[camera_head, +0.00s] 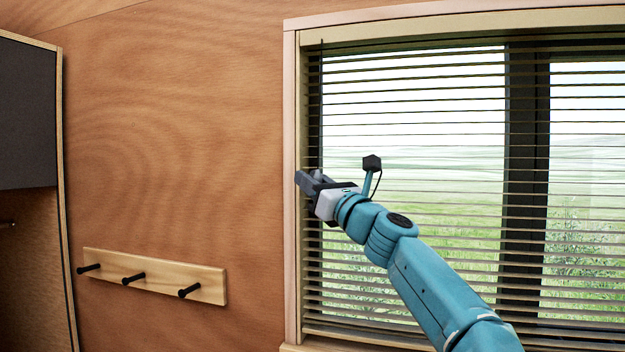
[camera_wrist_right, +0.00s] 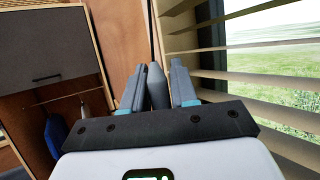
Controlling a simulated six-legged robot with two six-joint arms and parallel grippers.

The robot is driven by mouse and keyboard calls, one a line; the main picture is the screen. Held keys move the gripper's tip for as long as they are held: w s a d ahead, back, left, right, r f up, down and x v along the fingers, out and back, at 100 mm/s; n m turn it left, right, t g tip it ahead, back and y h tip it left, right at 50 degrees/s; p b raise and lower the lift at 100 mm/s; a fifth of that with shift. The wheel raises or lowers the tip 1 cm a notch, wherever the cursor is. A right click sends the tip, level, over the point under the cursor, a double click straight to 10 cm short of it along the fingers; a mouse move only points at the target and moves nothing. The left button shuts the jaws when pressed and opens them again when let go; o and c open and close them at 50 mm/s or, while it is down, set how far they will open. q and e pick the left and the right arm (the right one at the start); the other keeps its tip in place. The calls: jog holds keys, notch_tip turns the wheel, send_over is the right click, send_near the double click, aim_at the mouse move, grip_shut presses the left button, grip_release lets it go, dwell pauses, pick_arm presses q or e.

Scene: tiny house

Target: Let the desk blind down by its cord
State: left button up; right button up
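The blind (camera_head: 420,130) hangs in the window frame with its slats spread from the top to near the sill; the slats are tilted open and the view outside shows between them. Its thin dark cord (camera_head: 321,110) hangs at the blind's left edge and runs down to my right gripper (camera_head: 308,180). In the right wrist view, a grey tapered cord pull (camera_wrist_right: 157,88) stands between the two fingers of my right gripper (camera_wrist_right: 158,90), which look closed against its sides. My left gripper is in neither view.
A peg rail (camera_head: 155,275) with dark pegs is on the wooden wall left of the window. A dark cabinet (camera_head: 28,115) stands at the far left. The window frame (camera_head: 291,240) is close beside my right gripper.

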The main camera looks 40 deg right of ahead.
grip_shut()
jog(key=shift+r, duration=1.25)
jog(key=shift+o, duration=0.8)
grip_release()
